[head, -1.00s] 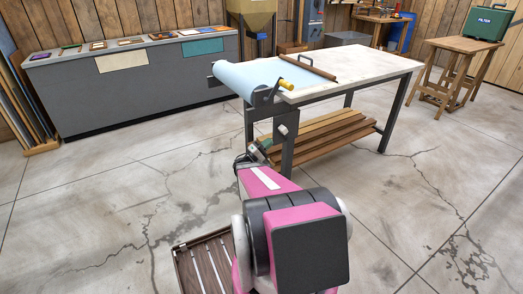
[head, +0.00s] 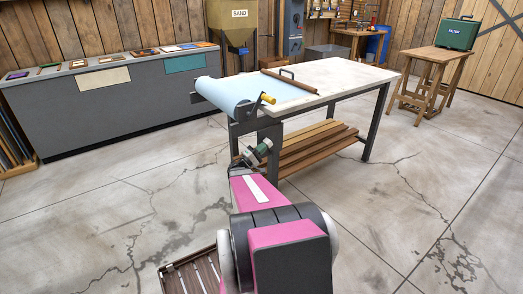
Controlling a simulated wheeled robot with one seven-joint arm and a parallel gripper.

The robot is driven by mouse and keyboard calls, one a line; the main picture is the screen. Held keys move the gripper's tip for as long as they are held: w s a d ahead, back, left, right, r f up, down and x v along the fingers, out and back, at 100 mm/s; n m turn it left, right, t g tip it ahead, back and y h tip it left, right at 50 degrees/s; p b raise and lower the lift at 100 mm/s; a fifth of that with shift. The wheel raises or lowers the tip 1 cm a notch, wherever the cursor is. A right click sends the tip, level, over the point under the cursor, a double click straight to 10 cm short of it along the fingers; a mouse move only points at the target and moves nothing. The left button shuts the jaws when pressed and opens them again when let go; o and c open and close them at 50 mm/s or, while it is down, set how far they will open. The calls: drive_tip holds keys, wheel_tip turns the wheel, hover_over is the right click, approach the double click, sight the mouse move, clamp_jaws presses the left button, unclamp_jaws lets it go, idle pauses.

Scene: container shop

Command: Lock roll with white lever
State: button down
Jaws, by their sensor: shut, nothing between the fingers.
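A pale blue roll (head: 228,92) lies across the near left end of a white-topped workbench (head: 340,75), its sheet spread on the top. A dark bracket with a yellow handle (head: 267,98) is at the roll's near end. A small white piece, likely the white lever (head: 266,144), shows below it by the bench leg, partly hidden by my gripper. My gripper (head: 258,151) is at the end of my pink arm, close to this piece and seen from behind. It is shut and empty; whether it touches the piece I cannot tell.
Wooden planks (head: 310,145) rest on the bench's lower shelf. A grey counter (head: 110,110) runs along the left wall. A green case (head: 455,34) sits on a wooden stand at right. The floor between is clear.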

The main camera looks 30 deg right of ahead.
sight(266, 142)
drive_tip(key=shift+d+r+y, duration=0.75)
drive_tip(key=shift+r+y, duration=0.1)
drive_tip(key=shift+y, duration=0.25)
drive_tip(key=shift+x, duration=0.85)
drive_tip(key=shift+w+r, duration=0.1)
drive_tip(key=shift+r, duration=0.05)
drive_tip(key=shift+a, duration=0.55)
drive_tip(key=r+v, duration=0.2)
drive_tip(key=v, duration=1.1)
drive_tip(key=shift+a, duration=0.25)
